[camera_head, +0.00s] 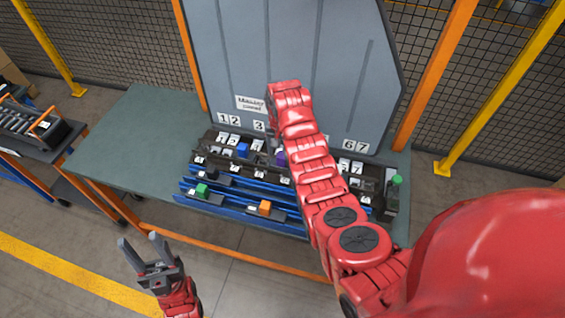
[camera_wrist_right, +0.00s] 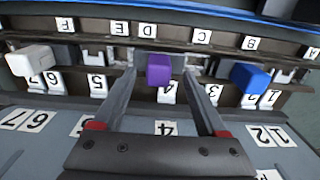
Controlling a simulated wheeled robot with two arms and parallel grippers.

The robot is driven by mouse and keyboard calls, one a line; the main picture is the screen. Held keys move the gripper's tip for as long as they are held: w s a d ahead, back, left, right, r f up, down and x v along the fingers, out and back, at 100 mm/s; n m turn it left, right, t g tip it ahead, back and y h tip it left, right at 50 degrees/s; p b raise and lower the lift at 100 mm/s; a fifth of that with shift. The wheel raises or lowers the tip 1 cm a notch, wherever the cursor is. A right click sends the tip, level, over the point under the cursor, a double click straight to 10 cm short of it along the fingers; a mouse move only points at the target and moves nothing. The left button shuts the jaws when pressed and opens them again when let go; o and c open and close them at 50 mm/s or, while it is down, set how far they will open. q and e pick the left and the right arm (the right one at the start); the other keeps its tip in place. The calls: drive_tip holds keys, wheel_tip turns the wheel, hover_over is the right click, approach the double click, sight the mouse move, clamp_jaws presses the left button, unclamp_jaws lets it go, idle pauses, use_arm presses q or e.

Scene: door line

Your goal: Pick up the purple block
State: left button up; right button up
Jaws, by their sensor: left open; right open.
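The purple block (camera_wrist_right: 159,69) sits on the rack in the right wrist view, above a label reading 4. In the head view only a small part of the purple block (camera_head: 281,158) shows beside my red right arm. My right gripper (camera_wrist_right: 157,80) is open, with one finger on each side of the block in the picture; I cannot tell whether they touch it. The right gripper is hidden by its arm in the head view. My left gripper (camera_head: 144,244) is open and empty, in front of the workbench at lower left.
A blue block (camera_wrist_right: 250,77) and a white block (camera_wrist_right: 32,60) sit on the same rack. A green block (camera_head: 202,190) and an orange block (camera_head: 264,207) are on lower blue rails. A grey panel (camera_head: 250,60) stands behind. The green bench top (camera_head: 130,150) is clear at left.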

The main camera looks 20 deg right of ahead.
sight(282, 155)
drive_tip(key=shift+d+f+p, duration=0.1)
drive_tip(key=shift+f+p, duration=0.5)
drive_tip(key=shift+f, duration=1)
clamp_jaws()
